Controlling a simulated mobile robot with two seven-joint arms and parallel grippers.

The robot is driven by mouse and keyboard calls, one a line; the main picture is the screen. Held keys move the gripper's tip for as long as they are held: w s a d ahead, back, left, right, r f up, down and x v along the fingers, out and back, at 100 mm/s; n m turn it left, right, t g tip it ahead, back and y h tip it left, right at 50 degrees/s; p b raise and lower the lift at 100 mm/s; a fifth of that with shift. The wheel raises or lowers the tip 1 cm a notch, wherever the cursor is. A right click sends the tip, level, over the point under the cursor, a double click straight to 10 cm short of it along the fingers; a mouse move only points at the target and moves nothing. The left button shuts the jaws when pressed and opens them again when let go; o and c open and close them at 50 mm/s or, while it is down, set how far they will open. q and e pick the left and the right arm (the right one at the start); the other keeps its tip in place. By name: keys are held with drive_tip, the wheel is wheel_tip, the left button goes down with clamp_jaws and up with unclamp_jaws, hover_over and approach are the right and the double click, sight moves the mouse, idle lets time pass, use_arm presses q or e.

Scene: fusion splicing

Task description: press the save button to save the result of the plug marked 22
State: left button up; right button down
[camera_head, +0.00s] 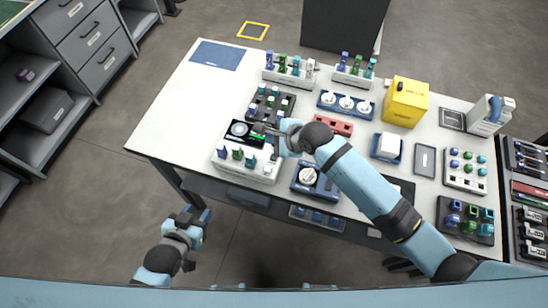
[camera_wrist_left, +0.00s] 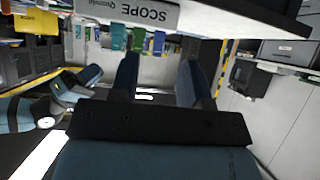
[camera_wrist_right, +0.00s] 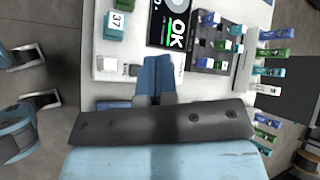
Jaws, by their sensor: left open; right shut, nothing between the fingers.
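The scope, a white box (camera_head: 232,170) with a dark screen (camera_head: 240,130), stands at the near left of the table. In the right wrist view the screen (camera_wrist_right: 178,38) shows a green OK. Below it are two small square buttons, one pale (camera_wrist_right: 110,63) and one darker (camera_wrist_right: 134,70); their labels are unreadable. A teal plug marked 37 (camera_wrist_right: 115,22) stands on the box; I cannot read a 22. My right gripper (camera_wrist_right: 157,58) is shut and empty, its tips over the box's edge beside the darker button; contact is unclear. My left gripper (camera_head: 190,215) is open and empty, low off the table's near side.
A dark rack with plugs (camera_head: 270,105) stands behind the scope. White plug racks (camera_head: 290,73) line the far side. A yellow box (camera_head: 405,103) and more trays fill the right. The table's left part (camera_head: 178,112) is bare, except for a blue mat (camera_head: 218,55).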

drive_tip(key=b, duration=0.5)
hover_over(274, 159)
wheel_tip(274, 159, down, 5)
drive_tip(key=shift+w+f, duration=0.1)
drive_tip(key=shift+f, duration=1.05)
idle(0.6)
